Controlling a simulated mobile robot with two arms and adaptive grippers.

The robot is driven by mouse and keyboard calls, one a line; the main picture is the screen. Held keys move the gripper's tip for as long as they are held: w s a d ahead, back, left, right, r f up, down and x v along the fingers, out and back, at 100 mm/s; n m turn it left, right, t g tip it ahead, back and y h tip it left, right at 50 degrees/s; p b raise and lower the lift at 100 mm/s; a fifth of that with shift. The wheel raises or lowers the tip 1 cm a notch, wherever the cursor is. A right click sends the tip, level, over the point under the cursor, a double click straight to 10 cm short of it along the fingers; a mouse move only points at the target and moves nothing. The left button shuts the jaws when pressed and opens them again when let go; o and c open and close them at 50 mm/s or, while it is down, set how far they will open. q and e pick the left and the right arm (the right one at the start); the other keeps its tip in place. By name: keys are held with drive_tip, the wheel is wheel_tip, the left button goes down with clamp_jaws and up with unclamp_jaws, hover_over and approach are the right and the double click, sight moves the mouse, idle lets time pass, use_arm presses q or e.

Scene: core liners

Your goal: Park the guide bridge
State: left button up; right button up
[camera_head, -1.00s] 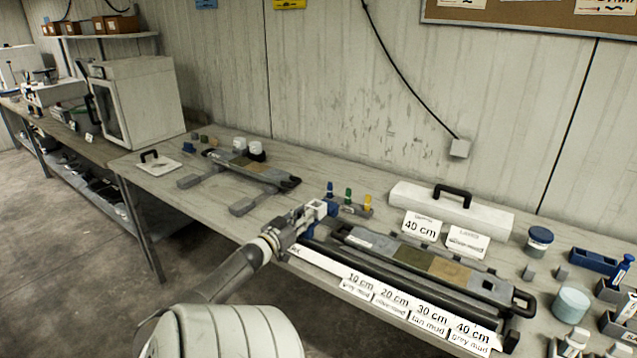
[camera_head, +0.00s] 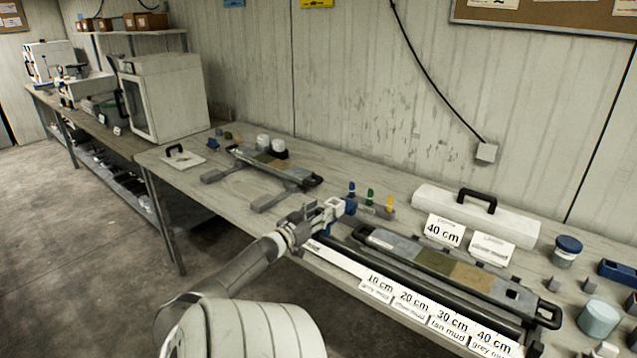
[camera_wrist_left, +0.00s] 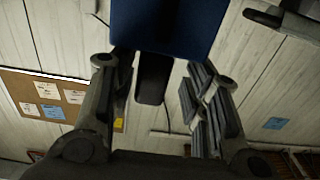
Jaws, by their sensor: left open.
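No part is clearly marked as the guide bridge. A blue block (camera_head: 350,205) sits at the fingertips of my left gripper (camera_head: 335,210), at the near-left end of the long dark core rack (camera_head: 540,318); I cannot tell whether it is the bridge. In the left wrist view, the blue block (camera_wrist_left: 165,25) fills the top middle, with a dark post below it. There the left gripper (camera_wrist_left: 165,85) has its fingers spread on either side. Contact with the block cannot be told. My right gripper is not in view.
A white strip (camera_head: 340,262) with depth labels runs along the front edge. A long white block with a black handle (camera_head: 478,213) lies behind. Coloured bottles (camera_head: 370,198) stand close behind the gripper. A second rack (camera_head: 270,168) lies at the left.

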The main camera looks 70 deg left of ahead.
use_arm(q)
drive_tip(key=shift+d, duration=0.1)
drive_tip(key=shift+s+d+f, duration=0.1)
drive_tip(key=shift+s+d, duration=0.2)
drive_tip(key=shift+s, duration=0.1)
drive_tip(key=v, duration=1.1)
drive_tip(key=shift+s+a, duration=0.1)
drive_tip(key=shift+a, duration=0.1)
